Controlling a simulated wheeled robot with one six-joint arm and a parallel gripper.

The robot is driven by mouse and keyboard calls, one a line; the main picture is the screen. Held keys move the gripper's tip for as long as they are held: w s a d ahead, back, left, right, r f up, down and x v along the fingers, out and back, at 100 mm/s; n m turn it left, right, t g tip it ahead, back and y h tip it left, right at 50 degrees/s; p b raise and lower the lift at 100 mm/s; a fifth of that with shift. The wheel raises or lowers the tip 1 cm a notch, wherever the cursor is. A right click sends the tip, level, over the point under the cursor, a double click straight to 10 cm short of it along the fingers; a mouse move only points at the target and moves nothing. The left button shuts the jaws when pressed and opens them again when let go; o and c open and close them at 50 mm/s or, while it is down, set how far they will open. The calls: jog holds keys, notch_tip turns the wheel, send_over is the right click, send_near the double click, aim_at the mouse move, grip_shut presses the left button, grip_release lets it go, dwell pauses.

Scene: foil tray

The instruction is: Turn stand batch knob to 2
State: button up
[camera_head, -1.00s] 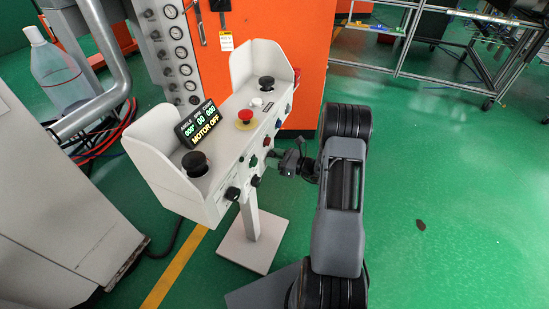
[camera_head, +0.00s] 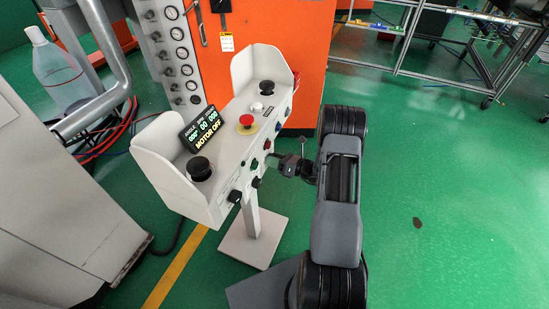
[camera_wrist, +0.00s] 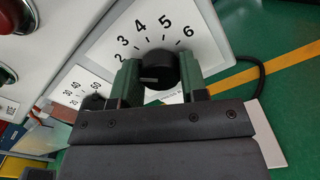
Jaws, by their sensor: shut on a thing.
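A black knob (camera_wrist: 158,68) sits on a white dial plate (camera_wrist: 203,45) with the numbers 2 to 6 showing in the wrist view. The white pointer line on the knob lies on its left side, below the 2. The green fingers of my gripper (camera_wrist: 160,82) are on either side of the knob, shut on it. The left finger hides the dial there, so the number at the pointer is unclear. In the head view my gripper (camera_head: 280,163) is at the front panel of the control stand (camera_head: 222,183) and hides the knob.
A neighbouring dial (camera_wrist: 75,92) with a black knob is left of my gripper. A red button (camera_wrist: 17,15) is above it. The stand's display (camera_head: 202,130) reads MOTOR OFF. An orange cabinet (camera_head: 275,60) stands behind.

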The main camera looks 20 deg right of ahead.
dwell(0.3)
jog(key=o, duration=0.9)
jog(key=shift+o, duration=0.2)
jog(key=v, duration=1.3)
jog(key=shift+s+d+p, duration=0.25)
jog(key=shift+s+p, duration=0.1)
jog(key=shift+p, duration=0.05)
